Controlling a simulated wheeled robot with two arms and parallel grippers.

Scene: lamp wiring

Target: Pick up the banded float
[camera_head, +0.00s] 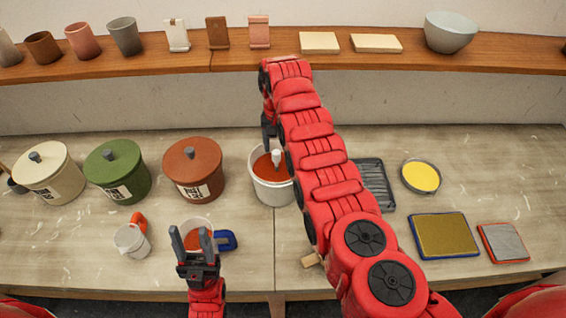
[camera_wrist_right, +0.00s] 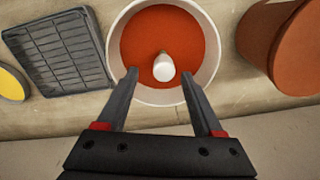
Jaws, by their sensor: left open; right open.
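A pale, rounded peg (camera_head: 276,157), likely the banded float, stands in the red-brown liquid of a white bucket (camera_head: 262,190). No bands can be made out on it. In the right wrist view the float (camera_wrist_right: 164,68) is near the bucket's middle, seen from above. My right gripper (camera_wrist_right: 160,76) is open, its fingertips on either side of the float in that view; whether they touch it cannot be told. In the head view the right gripper (camera_head: 270,134) is mostly hidden by my right arm. My left gripper (camera_head: 190,238) is open and empty, at a blue-handled cup (camera_head: 196,224).
Lidded cream (camera_head: 56,180), green (camera_head: 118,178) and brown (camera_head: 194,175) pots stand left of the bucket. An orange-handled jug (camera_head: 131,240) stands in front. A dark ribbed tray (camera_head: 376,185), yellow dish (camera_head: 421,176) and two framed pads (camera_head: 443,236) lie right. A shelf (camera_head: 180,62) runs behind.

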